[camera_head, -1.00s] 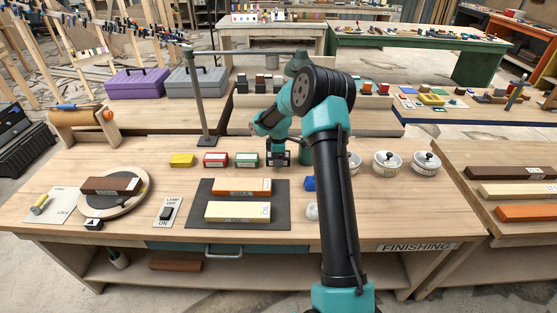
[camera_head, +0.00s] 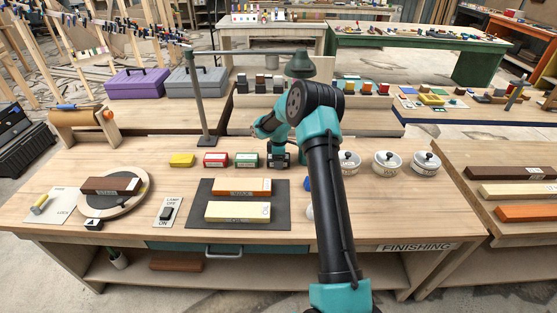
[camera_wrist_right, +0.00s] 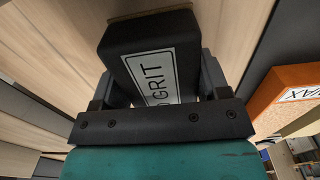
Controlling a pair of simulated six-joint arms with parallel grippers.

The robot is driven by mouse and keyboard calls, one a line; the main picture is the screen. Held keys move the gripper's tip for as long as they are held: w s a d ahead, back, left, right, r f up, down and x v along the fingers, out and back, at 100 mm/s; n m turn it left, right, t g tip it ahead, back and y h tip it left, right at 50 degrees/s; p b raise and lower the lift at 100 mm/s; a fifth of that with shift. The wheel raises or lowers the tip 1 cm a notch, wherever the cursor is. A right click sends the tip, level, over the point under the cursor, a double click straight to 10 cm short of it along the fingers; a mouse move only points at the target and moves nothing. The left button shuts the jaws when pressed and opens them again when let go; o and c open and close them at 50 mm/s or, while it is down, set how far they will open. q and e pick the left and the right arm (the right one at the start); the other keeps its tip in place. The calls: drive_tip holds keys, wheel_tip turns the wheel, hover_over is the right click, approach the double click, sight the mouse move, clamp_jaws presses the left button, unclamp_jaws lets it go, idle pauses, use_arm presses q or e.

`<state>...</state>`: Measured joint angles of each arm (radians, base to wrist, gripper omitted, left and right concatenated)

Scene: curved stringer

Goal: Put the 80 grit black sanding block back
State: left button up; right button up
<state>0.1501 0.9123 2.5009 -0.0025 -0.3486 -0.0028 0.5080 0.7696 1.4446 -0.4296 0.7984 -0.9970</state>
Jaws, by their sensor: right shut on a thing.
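My right gripper (camera_head: 279,160) is at the right end of the row of small blocks on the bench. In the right wrist view its jaws (camera_wrist_right: 155,85) are shut on a black sanding block (camera_wrist_right: 150,45). The block has a white label reading "GRIT"; the number is hidden by the gripper. In the head view the block is mostly hidden behind the gripper. The gripper is low over the bench; I cannot tell whether the block touches the wood. My left gripper is not in view.
Yellow (camera_head: 182,160), red (camera_head: 216,159) and green (camera_head: 247,160) blocks stand in a row to the left. A dark mat (camera_head: 197,222) with two stones lies in front. Lidded pots (camera_head: 390,163) stand to the right. A lamp post (camera_head: 199,100) rises behind the row.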

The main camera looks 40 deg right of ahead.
drive_tip(key=shift+f, duration=0.1)
drive_tip(key=o, duration=1)
wheel_tip(320, 180, up, 12)
drive_tip(key=shift+r, duration=0.1)
idle(0.7)
